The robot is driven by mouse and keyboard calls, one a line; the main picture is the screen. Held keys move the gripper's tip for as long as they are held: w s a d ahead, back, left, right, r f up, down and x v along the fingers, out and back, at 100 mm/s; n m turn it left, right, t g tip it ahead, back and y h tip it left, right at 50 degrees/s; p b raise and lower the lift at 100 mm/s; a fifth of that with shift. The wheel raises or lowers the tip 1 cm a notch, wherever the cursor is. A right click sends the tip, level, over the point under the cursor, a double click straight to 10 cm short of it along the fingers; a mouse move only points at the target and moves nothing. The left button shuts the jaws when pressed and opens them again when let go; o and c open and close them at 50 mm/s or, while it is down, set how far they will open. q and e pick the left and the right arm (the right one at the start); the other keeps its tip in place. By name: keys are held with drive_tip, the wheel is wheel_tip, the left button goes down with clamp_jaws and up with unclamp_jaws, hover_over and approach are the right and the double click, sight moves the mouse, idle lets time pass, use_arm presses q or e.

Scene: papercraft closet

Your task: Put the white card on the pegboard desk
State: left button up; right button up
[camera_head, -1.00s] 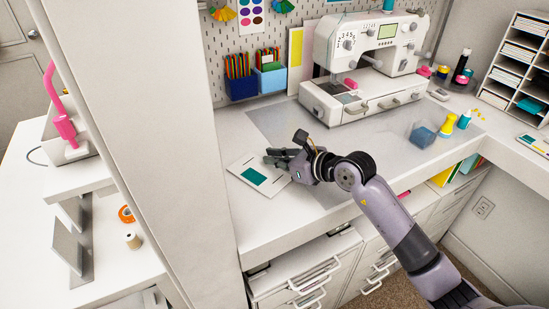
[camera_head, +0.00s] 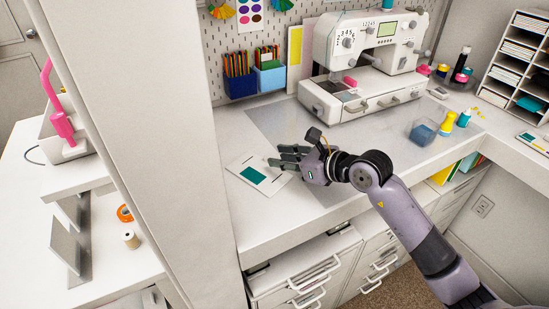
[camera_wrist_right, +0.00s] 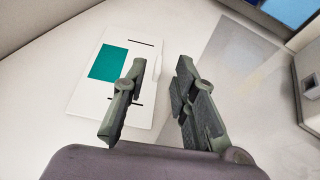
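The white card (camera_head: 257,178) lies flat on the pegboard desk (camera_head: 254,222), near its left end. It has a teal rectangle and short black lines. My right gripper (camera_head: 276,157) is at the card's right edge, with its fingers spread apart. In the right wrist view, the card (camera_wrist_right: 105,105) lies below and to the left, partly behind the left finger. The right finger is beyond the card's edge, over bare desk. The open gripper (camera_wrist_right: 162,62) holds nothing; its exact height above the desk is hard to tell. My left gripper is not in view.
A grey mat (camera_head: 300,135) covers the desk to the right of the card. A white sewing machine (camera_head: 365,65) and blue pencil cups (camera_head: 271,78) stand behind. A wall panel (camera_head: 140,130) borders the left.

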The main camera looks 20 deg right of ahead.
drive_tip(key=b+v, duration=0.1)
drive_tip(key=v, duration=0.7)
drive_tip(key=shift+f, duration=0.1)
drive_tip(key=shift+s+d+r, duration=0.25)
drive_tip(key=shift+s, duration=0.05)
